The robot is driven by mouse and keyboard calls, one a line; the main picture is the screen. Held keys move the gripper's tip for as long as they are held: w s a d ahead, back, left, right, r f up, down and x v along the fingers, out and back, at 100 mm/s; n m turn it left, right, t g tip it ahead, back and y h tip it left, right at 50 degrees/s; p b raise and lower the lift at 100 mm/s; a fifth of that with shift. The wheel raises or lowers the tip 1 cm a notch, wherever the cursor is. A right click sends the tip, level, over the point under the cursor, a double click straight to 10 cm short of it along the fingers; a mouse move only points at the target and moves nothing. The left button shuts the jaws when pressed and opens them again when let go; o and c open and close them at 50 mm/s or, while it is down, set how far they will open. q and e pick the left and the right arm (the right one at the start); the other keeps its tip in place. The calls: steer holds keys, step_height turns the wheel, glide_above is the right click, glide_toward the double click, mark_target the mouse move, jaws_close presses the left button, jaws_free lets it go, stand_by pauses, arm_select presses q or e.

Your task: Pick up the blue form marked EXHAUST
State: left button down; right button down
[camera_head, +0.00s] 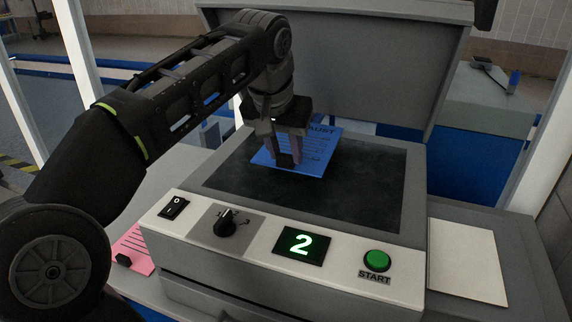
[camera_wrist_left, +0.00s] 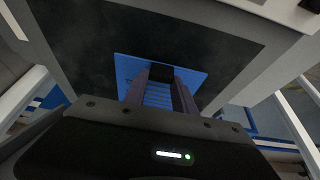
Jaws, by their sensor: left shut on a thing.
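The blue form (camera_head: 312,158) is over the back part of the copier's dark glass plate, with the end of its heading, "AUST", readable in the head view. It also shows in the left wrist view (camera_wrist_left: 192,80), between and around my fingers. My left gripper (camera_head: 287,160) is shut on the form, with its fingers pointing down; the gripper hides part of the heading. I cannot tell whether the form touches the glass or is a little above it. My left fingers also show in the left wrist view (camera_wrist_left: 160,98). My right gripper is not in view.
The copier's lid (camera_head: 370,60) stands open behind the glass (camera_head: 375,190). A pink sheet (camera_head: 134,250) lies at left, a pale sheet (camera_head: 465,262) at right.

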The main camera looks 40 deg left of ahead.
arm_select(q)
step_height(320, 180, up, 6)
steer(key=p, duration=0.4)
steer(key=shift+f+p, duration=0.25)
steer(key=shift+p, duration=0.15)
steer(key=shift+f, duration=0.1)
